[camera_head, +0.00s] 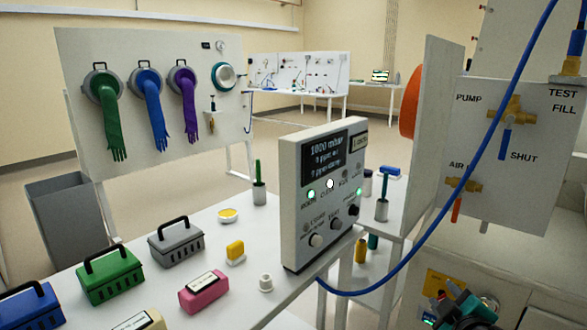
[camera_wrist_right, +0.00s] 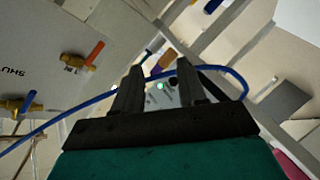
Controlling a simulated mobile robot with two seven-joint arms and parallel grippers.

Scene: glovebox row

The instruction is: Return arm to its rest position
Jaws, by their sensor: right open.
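My right gripper (camera_head: 462,312) shows at the bottom right of the head view, low in front of the white valve panel. In the right wrist view its two dark fingers (camera_wrist_right: 163,92) stand apart with nothing held between them. Beyond the fingers, the control box and part of the blue hose show. My left gripper is in neither view.
A white control box (camera_head: 325,195) stands on the white table (camera_head: 200,235). A blue hose (camera_head: 420,245) arcs beside my right arm from the box toward the valve panel (camera_head: 510,190). Green (camera_head: 110,278) and grey (camera_head: 176,245) cases sit on the table.

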